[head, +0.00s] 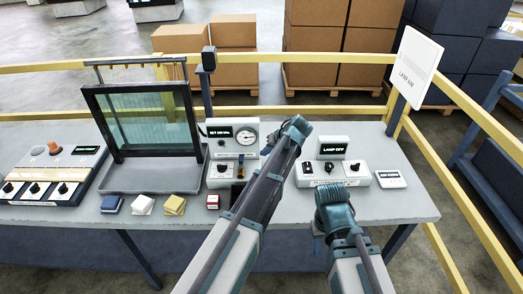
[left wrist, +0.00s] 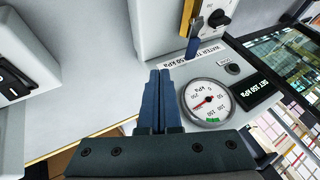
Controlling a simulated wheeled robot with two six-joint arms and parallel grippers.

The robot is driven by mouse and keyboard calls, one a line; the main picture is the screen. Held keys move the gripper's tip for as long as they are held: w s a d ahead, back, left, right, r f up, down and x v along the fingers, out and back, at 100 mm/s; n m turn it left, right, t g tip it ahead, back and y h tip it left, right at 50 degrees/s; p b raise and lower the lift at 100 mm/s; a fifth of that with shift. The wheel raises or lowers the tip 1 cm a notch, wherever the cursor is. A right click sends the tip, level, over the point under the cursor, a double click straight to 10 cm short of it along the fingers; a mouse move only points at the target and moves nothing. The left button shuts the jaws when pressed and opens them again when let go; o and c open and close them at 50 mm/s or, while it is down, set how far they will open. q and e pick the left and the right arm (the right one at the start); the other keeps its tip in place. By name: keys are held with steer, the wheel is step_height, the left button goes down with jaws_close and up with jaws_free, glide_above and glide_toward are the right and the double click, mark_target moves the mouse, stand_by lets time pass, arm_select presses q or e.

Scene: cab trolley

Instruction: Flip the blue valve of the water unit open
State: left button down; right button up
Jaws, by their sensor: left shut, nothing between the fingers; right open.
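The water unit (head: 231,149) stands at the table's middle, with a round gauge (head: 247,137), a lit display and a black knob (head: 222,168). Its blue valve lever (head: 241,160) shows beside my left arm; it also shows in the left wrist view (left wrist: 193,46), near the top and next to a black knob. My left gripper (left wrist: 160,72) is shut and empty, its tips apart from the lever, near the unit's label edge. In the head view its fingers are hidden at the arm's end. My right gripper (head: 334,208) is low over the front edge, open, its fingers barely visible.
The lamp unit (head: 332,172) with a "LAMP OFF" display stands to the right. A framed glass panel (head: 148,118) in a grey tray (head: 135,181) and a knob panel (head: 52,178) stand left. Small colored blocks lie along the front. A yellow railing runs behind the table.

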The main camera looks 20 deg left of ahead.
arm_select(q)
steer(key=p+v, duration=0.3)
steer(key=v, duration=0.2)
steer(key=shift+r, duration=0.15)
arm_select(e)
step_height(320, 180, up, 4)
steer(key=shift+r, duration=0.15)
arm_select(q)
steer(key=s+d+f+m+g+h, duration=0.1)
steer(key=s+d+m, duration=0.1)
steer(key=s, duration=0.7)
steer(key=s+d+f+m+g+h, duration=0.1)
steer(key=s+d, duration=0.4)
steer(key=s, duration=0.5)
steer(key=s+d+f+m+g+h, duration=0.1)
steer(key=s+d+f+m+h, duration=0.1)
steer(key=s, duration=0.8)
steer(key=shift+s+d+f+m+g+h, duration=0.25)
steer(key=shift+d+m+h, duration=0.5)
steer(key=shift+m, duration=0.45)
